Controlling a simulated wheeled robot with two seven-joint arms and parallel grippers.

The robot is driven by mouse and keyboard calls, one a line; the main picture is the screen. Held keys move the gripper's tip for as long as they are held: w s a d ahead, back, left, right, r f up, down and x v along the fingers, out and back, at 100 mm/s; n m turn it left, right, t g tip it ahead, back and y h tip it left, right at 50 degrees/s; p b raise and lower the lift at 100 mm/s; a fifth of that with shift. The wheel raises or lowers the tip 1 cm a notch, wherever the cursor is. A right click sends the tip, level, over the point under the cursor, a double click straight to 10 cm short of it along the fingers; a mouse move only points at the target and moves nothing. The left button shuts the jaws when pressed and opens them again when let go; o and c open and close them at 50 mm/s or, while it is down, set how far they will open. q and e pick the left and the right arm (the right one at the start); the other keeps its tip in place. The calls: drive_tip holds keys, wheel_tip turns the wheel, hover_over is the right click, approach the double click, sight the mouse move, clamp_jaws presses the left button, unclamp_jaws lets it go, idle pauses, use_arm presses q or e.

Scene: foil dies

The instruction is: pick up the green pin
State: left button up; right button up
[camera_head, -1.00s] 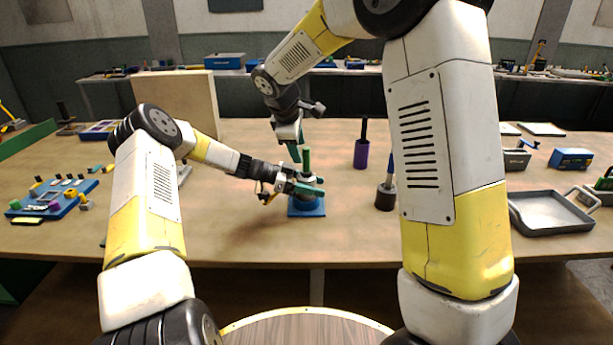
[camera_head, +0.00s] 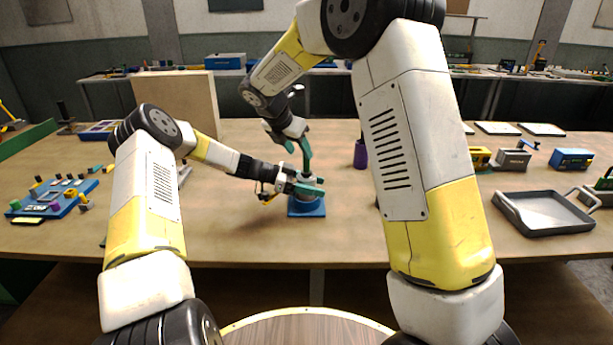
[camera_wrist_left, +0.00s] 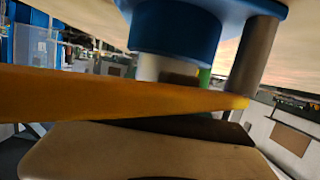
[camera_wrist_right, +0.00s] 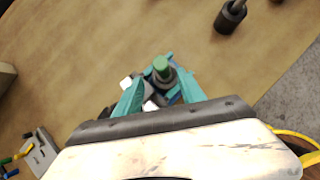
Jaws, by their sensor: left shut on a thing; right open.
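The green pin (camera_wrist_right: 161,66) stands upright in the right wrist view, its round top between the teal fingers of my right gripper (camera_wrist_right: 160,84). My right gripper is open, pointing down above the pin from behind; in the head view (camera_head: 297,146) it largely hides the pin. The pin rises from a blue-based holder (camera_head: 306,208) on the table. My left gripper (camera_head: 312,185) reaches in from the left and is shut on the holder's upper part. The left wrist view shows the blue holder body (camera_wrist_left: 175,32) close up; the exact contact is hidden.
A purple cylinder (camera_head: 360,154) stands behind and right of the holder. My right arm hides part of the table there. A grey tray (camera_head: 543,212) lies at the right, a blue board with small parts (camera_head: 52,197) at the left. The table front is clear.

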sight(304, 158)
drive_tip(key=x, duration=0.6)
drive_tip(key=shift+d+f, duration=0.3)
clamp_jaws()
